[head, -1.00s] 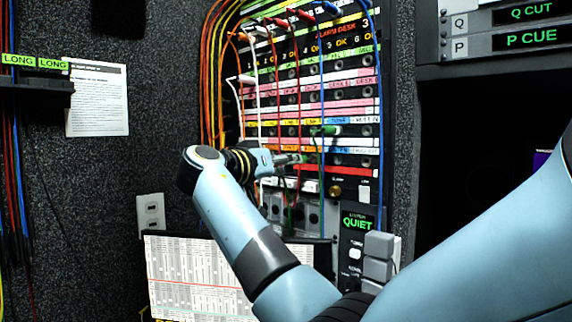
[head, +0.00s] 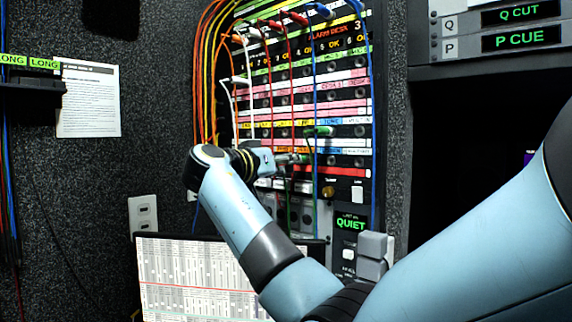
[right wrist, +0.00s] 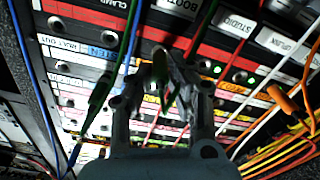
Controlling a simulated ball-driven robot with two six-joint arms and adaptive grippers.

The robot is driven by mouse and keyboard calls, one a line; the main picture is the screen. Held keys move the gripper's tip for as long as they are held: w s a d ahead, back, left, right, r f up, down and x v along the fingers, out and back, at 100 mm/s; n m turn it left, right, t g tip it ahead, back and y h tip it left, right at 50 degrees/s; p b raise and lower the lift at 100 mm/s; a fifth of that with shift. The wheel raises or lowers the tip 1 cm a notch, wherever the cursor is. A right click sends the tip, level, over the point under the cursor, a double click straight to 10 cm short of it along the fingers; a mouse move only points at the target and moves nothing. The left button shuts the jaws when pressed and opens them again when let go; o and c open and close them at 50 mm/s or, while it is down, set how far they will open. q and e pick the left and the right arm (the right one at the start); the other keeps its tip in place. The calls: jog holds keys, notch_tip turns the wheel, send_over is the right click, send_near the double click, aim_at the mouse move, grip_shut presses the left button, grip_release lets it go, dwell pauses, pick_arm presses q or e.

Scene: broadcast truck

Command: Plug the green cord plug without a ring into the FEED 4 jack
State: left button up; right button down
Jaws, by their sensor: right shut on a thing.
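My right gripper (head: 284,160) is in front of the lower rows of the jack panel (head: 304,102). In the right wrist view its fingers (right wrist: 166,88) are closed around a green plug (right wrist: 165,101), mostly hidden between them. A second green plug (head: 318,131) sticks out of the panel a little above and right of the gripper. It seems to show in the right wrist view too (right wrist: 97,100), with its green cord. I cannot tell which plug has a ring. The FEED 4 label cannot be read, and I cannot tell whether the held plug touches a jack. My left gripper is not in view.
Orange, white, red and blue cords (head: 316,85) hang across the panel face close to the gripper. Orange cords (right wrist: 285,110) are on the right in the right wrist view.

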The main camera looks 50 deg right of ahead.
jog(key=shift+d, duration=0.3)
jog(key=c, duration=1.2)
grip_release()
jog(key=shift+o, duration=0.2)
jog(key=s+a, duration=0.1)
jog(key=a, duration=1.1)
